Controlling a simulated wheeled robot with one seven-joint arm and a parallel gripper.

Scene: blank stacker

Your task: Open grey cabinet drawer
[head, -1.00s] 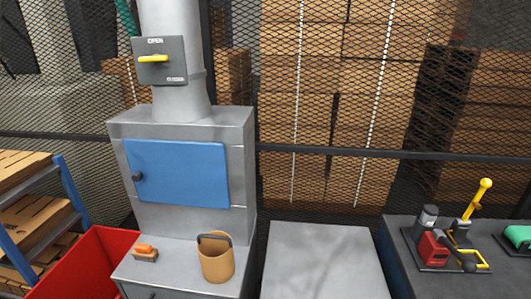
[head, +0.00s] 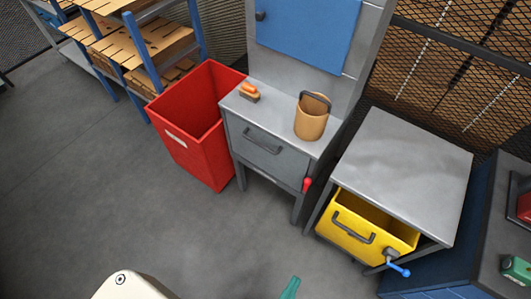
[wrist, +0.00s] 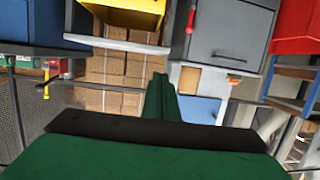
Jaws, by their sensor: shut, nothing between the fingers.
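The grey cabinet (head: 240,103) stands left of centre in the head view. Its grey drawer (head: 258,157) is flush with the front and looks closed, with a dark bar handle (head: 262,141). A red lever (head: 307,184) sits at the front's right edge. In the wrist view, which looks upside down, the drawer (wrist: 215,35) and its handle (wrist: 229,58) show at the upper right. My gripper (wrist: 160,82) has its green fingers together and empty, away from the handle. In the head view only a green tip of my gripper (head: 290,287) shows at the bottom edge.
A red bin (head: 192,130) stands left of the cabinet. A yellow drawer (head: 365,222) with a blue lever (head: 398,270) juts from the table at right. An orange-topped brush (head: 249,91) and a tan bucket (head: 311,118) are on the cabinet. Floor in front is clear.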

